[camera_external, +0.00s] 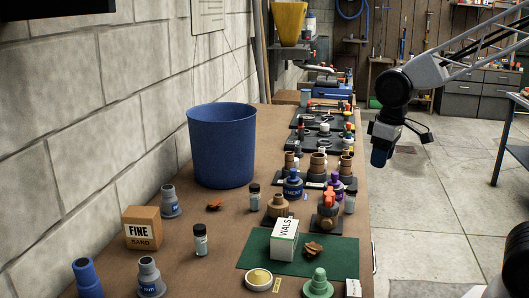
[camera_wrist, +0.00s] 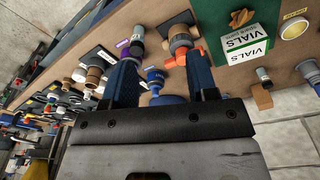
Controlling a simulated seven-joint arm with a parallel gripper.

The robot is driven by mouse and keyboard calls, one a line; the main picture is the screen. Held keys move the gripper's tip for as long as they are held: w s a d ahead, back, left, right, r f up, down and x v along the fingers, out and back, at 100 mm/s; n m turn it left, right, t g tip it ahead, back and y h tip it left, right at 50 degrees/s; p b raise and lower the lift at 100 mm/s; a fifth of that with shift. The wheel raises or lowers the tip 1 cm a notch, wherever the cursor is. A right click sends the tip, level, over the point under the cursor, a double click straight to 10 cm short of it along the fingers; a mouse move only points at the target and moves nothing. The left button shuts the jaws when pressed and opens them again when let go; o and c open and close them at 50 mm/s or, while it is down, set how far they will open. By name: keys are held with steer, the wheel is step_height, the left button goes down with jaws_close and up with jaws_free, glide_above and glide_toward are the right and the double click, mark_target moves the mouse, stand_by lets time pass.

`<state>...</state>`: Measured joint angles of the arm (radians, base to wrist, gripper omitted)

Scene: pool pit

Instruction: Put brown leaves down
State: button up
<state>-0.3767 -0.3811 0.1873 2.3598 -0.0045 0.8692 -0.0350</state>
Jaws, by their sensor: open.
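One brown leaf cluster (camera_external: 313,249) lies on the green mat (camera_external: 258,262), beside the white VIALS box (camera_external: 284,240). It also shows at the top of the wrist view (camera_wrist: 240,17). A second, smaller brown leaf cluster (camera_external: 215,205) lies on the bare bench top in front of the blue bin (camera_external: 222,146). My gripper (camera_external: 403,147) is open and empty. It hangs in the air beyond the bench's right edge, well apart from both clusters. In the wrist view my gripper's fingers (camera_wrist: 163,55) are spread, with bottles behind them.
Several bottles stand mid-bench, including an orange-topped one (camera_external: 327,210) and a blue one (camera_external: 292,184). A FINE SAND box (camera_external: 142,228) and small vials stand at left. A yellow-filled dish (camera_external: 258,278) is in front. A block wall bounds the left side; the floor at right is open.

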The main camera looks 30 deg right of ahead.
steer(key=s+d+r+m, duration=0.2)
steer(key=s+d, duration=0.2)
steer(key=d, duration=0.4)
steer(key=s+d+r+m+t, duration=0.1)
steer(key=s+d+r+m, duration=0.1)
steer(key=s+d, duration=0.3)
steer(key=shift+s+d+r+m, duration=0.3)
steer(key=shift+d+m, duration=0.2)
steer(key=shift+d, duration=0.9)
steer(key=shift+o, duration=0.2)
steer(key=shift+h, duration=0.3)
steer(key=shift+o, duration=0.6)
steer(key=shift+w, duration=0.1)
